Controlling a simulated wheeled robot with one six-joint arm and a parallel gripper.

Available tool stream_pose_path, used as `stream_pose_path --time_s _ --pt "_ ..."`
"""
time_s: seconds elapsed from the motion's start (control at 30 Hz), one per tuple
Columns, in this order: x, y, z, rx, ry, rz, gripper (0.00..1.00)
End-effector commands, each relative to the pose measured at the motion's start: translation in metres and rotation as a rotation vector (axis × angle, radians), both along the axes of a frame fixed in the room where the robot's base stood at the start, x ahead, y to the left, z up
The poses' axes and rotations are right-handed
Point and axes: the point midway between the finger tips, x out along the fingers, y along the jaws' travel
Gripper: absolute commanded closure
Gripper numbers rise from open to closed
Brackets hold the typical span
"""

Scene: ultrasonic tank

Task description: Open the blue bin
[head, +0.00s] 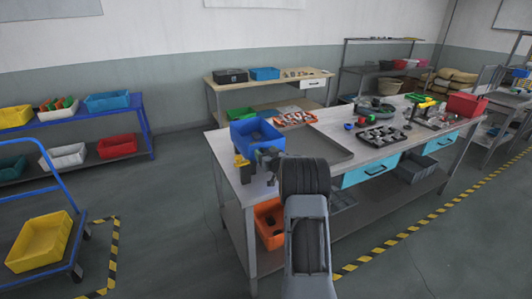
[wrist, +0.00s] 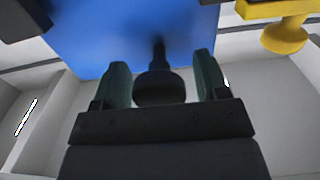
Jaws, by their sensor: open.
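The blue bin (head: 254,132) stands at the left end of the grey workbench. In the wrist view its blue surface (wrist: 110,35) fills the upper middle. A black knob on a short stem (wrist: 158,88) stands out in front of that surface. My gripper (head: 263,156) is at the near side of the bin. In the wrist view my gripper (wrist: 160,62) is open, with one finger on each side of the knob and visible gaps to both. Whether the bin's top is covered is unclear, and my arm hides part of its near right side.
A yellow and black item (head: 241,166) stands close left of my gripper; a yellow part (wrist: 285,35) shows at upper right in the wrist view. A shallow grey tray (head: 325,147) lies right of the bin. Other blue bins sit on the left rack (head: 107,101) and back table (head: 265,73).

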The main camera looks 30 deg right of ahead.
Motion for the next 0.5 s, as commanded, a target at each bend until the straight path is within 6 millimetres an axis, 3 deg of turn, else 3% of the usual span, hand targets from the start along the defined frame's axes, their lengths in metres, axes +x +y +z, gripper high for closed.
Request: stream_pose_path --time_s 0.27,0.5 --pt "0.0010 0.0001 -0.0005 0.000 0.001 0.000 0.33" --pt "0.0008 0.0000 -0.0004 0.000 0.001 0.000 0.55"
